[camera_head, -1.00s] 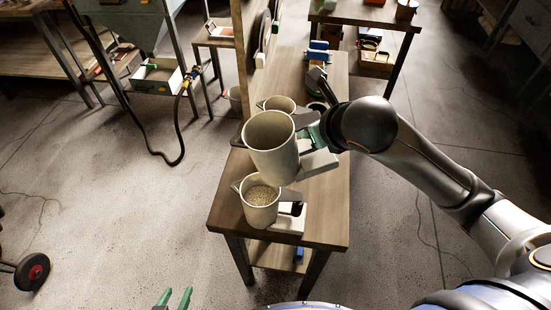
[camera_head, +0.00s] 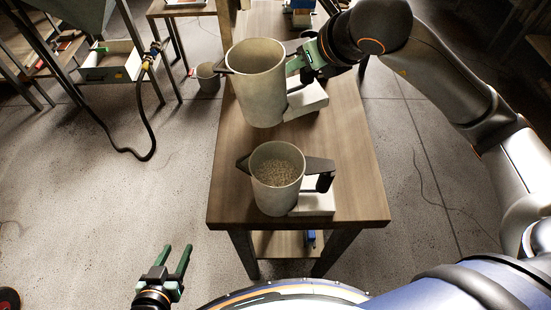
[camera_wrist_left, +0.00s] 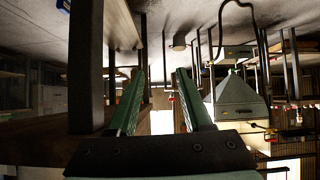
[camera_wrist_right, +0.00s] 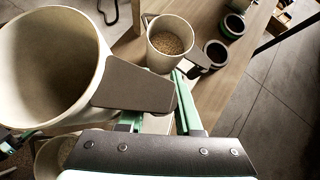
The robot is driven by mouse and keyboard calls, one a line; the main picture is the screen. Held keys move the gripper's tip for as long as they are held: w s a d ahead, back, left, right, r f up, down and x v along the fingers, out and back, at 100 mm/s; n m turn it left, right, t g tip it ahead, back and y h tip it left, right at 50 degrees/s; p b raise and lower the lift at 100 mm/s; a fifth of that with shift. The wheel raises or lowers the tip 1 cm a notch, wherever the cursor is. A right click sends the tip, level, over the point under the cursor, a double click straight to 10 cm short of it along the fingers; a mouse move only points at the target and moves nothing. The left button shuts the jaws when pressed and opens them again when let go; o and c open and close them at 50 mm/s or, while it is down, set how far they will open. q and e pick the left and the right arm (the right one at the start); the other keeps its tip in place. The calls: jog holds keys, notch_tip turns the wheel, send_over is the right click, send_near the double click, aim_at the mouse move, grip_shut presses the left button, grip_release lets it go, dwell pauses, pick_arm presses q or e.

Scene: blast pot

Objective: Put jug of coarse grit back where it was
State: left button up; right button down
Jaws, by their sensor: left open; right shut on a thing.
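My right gripper (camera_head: 308,62) is shut on the dark handle of a large pale jug (camera_head: 258,85), held upright above the table. In the right wrist view this jug (camera_wrist_right: 45,65) fills the left side, and no grit shows in the part of its inside that I see. A second pale jug (camera_head: 275,190), holding grit, stands near the table's front end. A third jug (camera_wrist_right: 168,62) with grit stands farther along the table in the right wrist view; the held jug hides it in the head view. I cannot tell which jug is the coarse grit one. My left gripper (camera_head: 178,262) is open and empty.
The narrow wooden table (camera_head: 350,180) has bare wood to the right of the jugs. Two dark round cups (camera_wrist_right: 215,52) stand beyond the third jug. A bucket (camera_head: 208,77) and a hose (camera_head: 125,152) are on the floor at left.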

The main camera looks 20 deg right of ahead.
aim_at(295, 78)
jog(key=f+b, duration=0.1)
jog(key=b, duration=0.1)
jog(key=w+f+b, duration=0.1)
jog(key=f+b, duration=0.1)
jog(key=b, duration=0.1)
jog(key=shift+w+a+f+y+b, duration=0.1)
jog(key=shift+y+b, duration=0.25)
jog(key=shift+y, duration=0.05)
pick_arm(q)
notch_tip(295, 78, down, 6)
jog(key=w+b, duration=0.1)
jog(key=b, duration=0.1)
pick_arm(e)
jog(key=shift+w+f, duration=0.1)
jog(key=shift+y, duration=0.3)
notch_tip(295, 78, down, 10)
jog(key=shift+a+r+b, duration=0.1)
jog(key=shift+r+b, duration=0.05)
jog(key=shift+b, duration=0.75)
pick_arm(q)
jog(key=w+r+m+t+h, duration=0.1)
jog(key=w+r+t, duration=0.4)
jog(key=r, duration=0.6)
jog(key=shift+d+m+t+h, duration=0.3)
jog(key=shift+d+m+t, duration=0.1)
jog(key=shift+d, duration=0.05)
jog(key=shift+r, duration=0.3)
jog(key=shift+t, duration=0.3)
